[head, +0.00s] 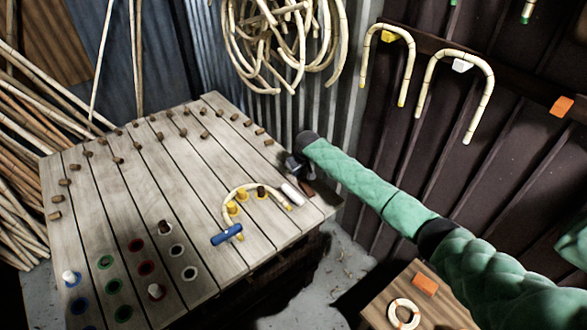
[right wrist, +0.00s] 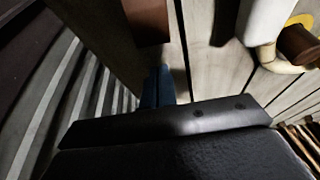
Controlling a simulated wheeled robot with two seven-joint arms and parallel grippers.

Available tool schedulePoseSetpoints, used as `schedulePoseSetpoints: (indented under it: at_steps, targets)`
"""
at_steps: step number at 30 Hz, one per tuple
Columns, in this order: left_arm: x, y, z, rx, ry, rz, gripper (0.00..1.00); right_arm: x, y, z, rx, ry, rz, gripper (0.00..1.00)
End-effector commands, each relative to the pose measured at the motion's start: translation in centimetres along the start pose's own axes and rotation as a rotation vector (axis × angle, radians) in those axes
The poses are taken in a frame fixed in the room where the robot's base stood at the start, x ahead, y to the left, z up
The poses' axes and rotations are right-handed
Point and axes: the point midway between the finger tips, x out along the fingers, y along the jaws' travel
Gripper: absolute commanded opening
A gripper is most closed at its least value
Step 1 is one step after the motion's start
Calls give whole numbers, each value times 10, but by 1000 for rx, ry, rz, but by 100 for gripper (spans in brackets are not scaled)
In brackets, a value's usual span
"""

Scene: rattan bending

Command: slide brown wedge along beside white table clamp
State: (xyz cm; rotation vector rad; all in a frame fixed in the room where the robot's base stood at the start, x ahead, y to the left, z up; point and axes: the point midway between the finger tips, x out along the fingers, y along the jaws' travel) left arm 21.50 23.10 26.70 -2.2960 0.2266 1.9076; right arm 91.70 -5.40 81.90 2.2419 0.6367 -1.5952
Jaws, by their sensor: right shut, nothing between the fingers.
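The brown wedge (head: 308,188) lies on the plank table (head: 200,165) near its right edge. In the right wrist view the wedge (right wrist: 147,18) is at the top, cut off by the frame. The white table clamp (head: 293,194) stands just left of the wedge, at the end of a bent rattan piece (head: 236,190). My left gripper is out of view.
Yellow blocks (head: 232,208) and a blue clamp (head: 227,234) sit along the bent rattan. Several brown pegs stand on the table's far part. Coloured rings mark its near left. A corrugated wall (head: 350,120) is close behind my right gripper.

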Motion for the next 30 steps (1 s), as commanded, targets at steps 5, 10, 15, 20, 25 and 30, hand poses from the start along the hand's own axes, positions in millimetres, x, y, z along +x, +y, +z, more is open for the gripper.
schedulePoseSetpoints:
  at_steps: [5, 10, 15, 20, 25, 30]
  targets:
    - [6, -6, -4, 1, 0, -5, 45, -5, 2, -1, 1, -1, 1, 0]
    - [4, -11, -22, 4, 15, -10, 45, -25, 2, -1, 0, 1, 1, 0]
    - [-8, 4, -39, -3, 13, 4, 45, -50, 1, -1, 0, 2, 1, 0]
    - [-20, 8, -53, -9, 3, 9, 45, -73, 1, -1, 0, 1, 2, 0]
    - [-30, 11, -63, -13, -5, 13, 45, -91, 1, -2, 1, 1, 1, 0]
    - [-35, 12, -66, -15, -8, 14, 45, -98, 1, -1, 1, -1, 1, 0]
